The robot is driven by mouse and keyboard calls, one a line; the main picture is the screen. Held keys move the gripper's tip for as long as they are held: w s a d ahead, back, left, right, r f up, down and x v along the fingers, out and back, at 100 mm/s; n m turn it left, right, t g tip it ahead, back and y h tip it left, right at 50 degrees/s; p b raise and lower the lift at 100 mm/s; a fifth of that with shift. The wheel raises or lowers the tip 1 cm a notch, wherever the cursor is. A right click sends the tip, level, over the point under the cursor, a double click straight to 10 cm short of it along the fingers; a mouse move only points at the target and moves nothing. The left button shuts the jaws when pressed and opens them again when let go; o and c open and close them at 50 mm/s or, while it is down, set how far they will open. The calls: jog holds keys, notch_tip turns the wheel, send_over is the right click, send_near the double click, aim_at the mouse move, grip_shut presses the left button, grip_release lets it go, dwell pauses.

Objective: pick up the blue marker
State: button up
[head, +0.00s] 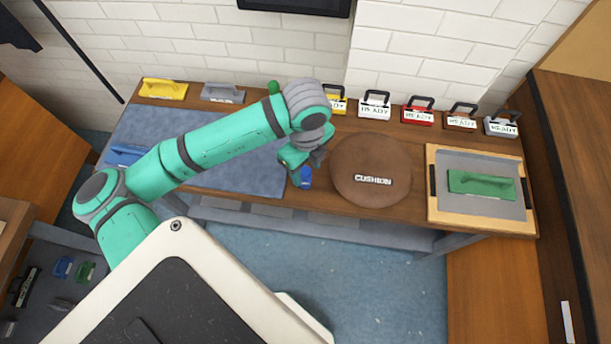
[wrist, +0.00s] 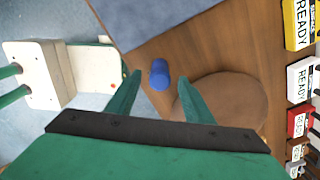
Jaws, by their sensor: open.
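The blue marker (head: 306,177) is a short blue cylinder on the wooden bench, between the grey-blue mat and the round brown cushion. In the wrist view the blue marker (wrist: 159,74) shows just beyond and between my two green fingertips. My gripper (wrist: 158,78) is open with nothing between its fingers that I can see held. In the head view my gripper (head: 300,160) is right over the marker's end of the bench and partly hides the area behind it. I cannot tell the exact height gap between fingertips and marker.
The round brown cushion (head: 371,190) lies just right of the marker. A grey-blue mat (head: 240,165) covers the bench to the left. A wooden tray (head: 436,205) with a green float (head: 481,185) is at the right. Several labelled boxes (head: 417,112) line the back by the wall.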

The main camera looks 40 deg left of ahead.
jog(key=shift+a+f, duration=0.1)
jog(key=shift+f, duration=2.2)
jog(key=c, duration=1.1)
jog(key=shift+r, duration=0.1)
jog(key=shift+c, duration=0.2)
